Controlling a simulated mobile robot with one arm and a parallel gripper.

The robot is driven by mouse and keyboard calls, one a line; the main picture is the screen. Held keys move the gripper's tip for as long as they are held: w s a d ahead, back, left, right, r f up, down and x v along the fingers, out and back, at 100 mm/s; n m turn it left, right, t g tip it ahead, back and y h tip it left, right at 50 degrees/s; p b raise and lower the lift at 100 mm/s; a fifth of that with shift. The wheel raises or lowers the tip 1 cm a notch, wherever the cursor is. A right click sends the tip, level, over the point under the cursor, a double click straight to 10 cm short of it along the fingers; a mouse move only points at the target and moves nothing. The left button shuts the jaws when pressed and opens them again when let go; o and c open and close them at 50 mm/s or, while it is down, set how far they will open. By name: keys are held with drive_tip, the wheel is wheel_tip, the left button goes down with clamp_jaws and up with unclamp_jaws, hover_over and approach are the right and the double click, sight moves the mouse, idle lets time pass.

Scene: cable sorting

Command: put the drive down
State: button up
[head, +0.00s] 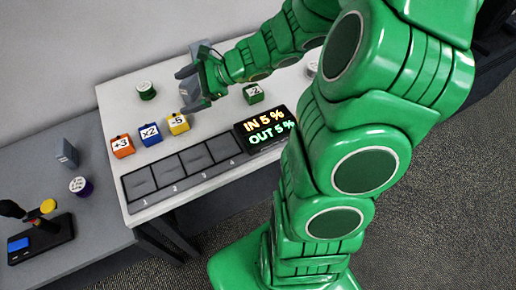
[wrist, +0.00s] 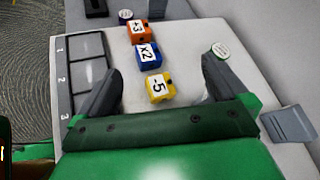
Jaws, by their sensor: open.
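Nothing in view is clearly marked as a drive, so I cannot tell which thing it is. My gripper (head: 191,90) is open above the white table, with its fingers spread apart. The yellow block (head: 179,124) labelled -5 stands on the table near it. In the wrist view the yellow block (wrist: 160,88) shows between the open fingers (wrist: 163,84), and I see nothing held. The blue block (head: 151,133) labelled x2 and the orange block (head: 122,146) labelled +3 stand in a row beside it. A green block (head: 253,93) stands farther right.
A dark tray (head: 157,196) with numbered, empty-looking slots lies along the front edge beside a display (head: 266,131) reading IN 5 %, OUT 5 %. A green cylinder (head: 146,90) stands at the back left. The grey side table holds a purple cylinder (head: 80,186) and a grey block (head: 67,153).

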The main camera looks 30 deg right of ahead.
drive_tip(key=s+a+r+n+g+h, duration=0.2)
drive_tip(key=s+a+n+g, duration=0.1)
drive_tip(key=s+n, duration=0.4)
drive_tip(key=s+a+r+n+g+h, duration=0.1)
drive_tip(key=s+a+r+n+g, duration=0.2)
drive_tip(key=s, duration=0.6)
drive_tip(key=s+d+r+n+g+h, duration=0.1)
drive_tip(key=s+d+n+h, duration=0.7)
drive_tip(key=s+d, duration=0.3)
drive_tip(key=s, duration=0.3)
drive_tip(key=shift+s+d+r+n+h, duration=0.15)
drive_tip(key=shift+r+n+h, duration=0.15)
drive_tip(key=shift+r, duration=0.1)
